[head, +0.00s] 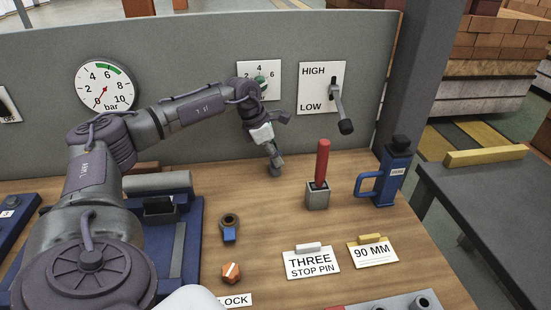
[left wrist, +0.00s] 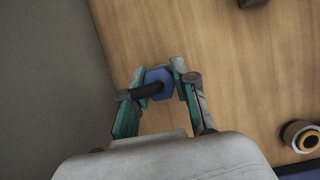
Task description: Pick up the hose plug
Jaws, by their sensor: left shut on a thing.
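The hose plug (left wrist: 160,78) shows in the left wrist view as a blue faceted piece with a black round part. It sits between the two teal-lined fingers of my left gripper (left wrist: 157,84), which is shut on it. In the head view my left gripper (head: 273,158) points down over the back of the wooden bench, close to the grey panel. The plug is hard to make out there. Whether it touches the bench cannot be told. My right gripper is not in view.
A red-handled pin in a grey block (head: 317,194) and a blue bottle-like tool (head: 389,174) stand to the right. A ring fitting (head: 229,229) and orange nut (head: 231,272) lie in front. The panel (head: 200,60) carries a gauge, dial and lever (head: 341,105).

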